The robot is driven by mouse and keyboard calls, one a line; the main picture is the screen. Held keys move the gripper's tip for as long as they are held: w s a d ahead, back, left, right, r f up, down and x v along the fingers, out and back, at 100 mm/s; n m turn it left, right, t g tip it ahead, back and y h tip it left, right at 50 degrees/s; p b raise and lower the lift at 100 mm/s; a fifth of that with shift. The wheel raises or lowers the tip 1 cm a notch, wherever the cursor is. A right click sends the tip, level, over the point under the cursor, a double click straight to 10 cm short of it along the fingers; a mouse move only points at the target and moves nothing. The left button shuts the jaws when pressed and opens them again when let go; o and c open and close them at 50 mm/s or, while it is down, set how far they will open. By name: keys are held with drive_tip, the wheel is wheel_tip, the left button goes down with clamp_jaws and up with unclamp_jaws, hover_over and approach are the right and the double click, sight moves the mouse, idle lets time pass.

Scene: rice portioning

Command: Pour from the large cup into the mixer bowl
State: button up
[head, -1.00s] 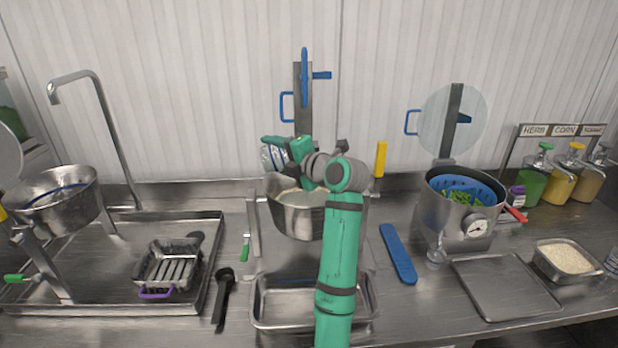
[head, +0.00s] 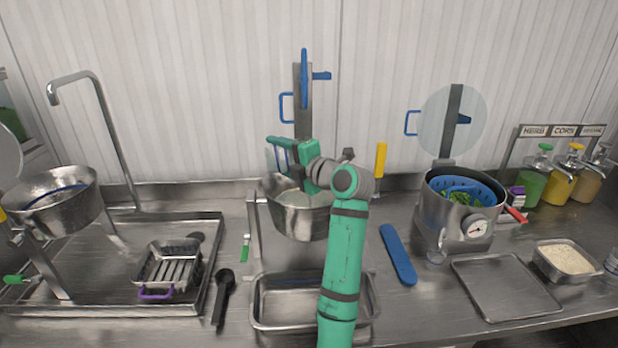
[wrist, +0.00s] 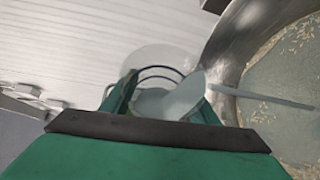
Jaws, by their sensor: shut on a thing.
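The mixer bowl (head: 297,222), a steel bowl, stands at the middle of the counter, partly behind my arm. In the wrist view its wall (wrist: 232,52) is at the right, with pale liquid and scattered grains inside. My gripper (head: 280,149) is above the bowl's left back side, shut on the large cup. The clear cup (wrist: 152,56) shows between my fingers in the wrist view, tipped toward the bowl. A pale stream runs from its mouth to the right over the bowl. In the head view the cup is mostly hidden by my gripper.
A steel pan (head: 262,318) lies in front of the bowl. A blue spatula (head: 398,254) and a pot (head: 443,228) with a blue colander are to the right. A flat tray (head: 505,287) and a grain pan (head: 570,279) are further right. The sink (head: 110,300) is left.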

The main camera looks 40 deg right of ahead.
drive_tip(key=shift+s+d+r+m+t, duration=0.1)
drive_tip(key=shift+d+r+m+t, duration=0.1)
drive_tip(key=shift+r+m+t, duration=0.25)
idle(0.8)
drive_tip(key=shift+f, duration=0.1)
